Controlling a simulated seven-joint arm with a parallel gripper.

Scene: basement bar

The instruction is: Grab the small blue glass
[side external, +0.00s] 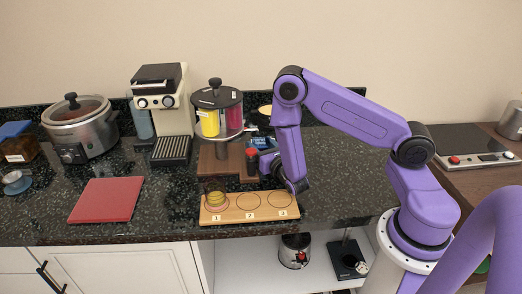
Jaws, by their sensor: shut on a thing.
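My gripper (262,163) is low over the counter, behind the numbered wooden board, with its fingers pointing left. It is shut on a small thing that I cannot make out. A dark, red-topped object (251,160) is right at the fingertips; I cannot tell whether it is held or just beside them. A bright blue patch (262,143) shows just behind the gripper, too small to identify as the glass. A small bluish, glass-like object (17,183) lies at the far left of the counter, away from my gripper.
The wooden board (230,216) with several numbered rings holds a stack of rings at its left end. A red cutting board (106,200) lies left of it.

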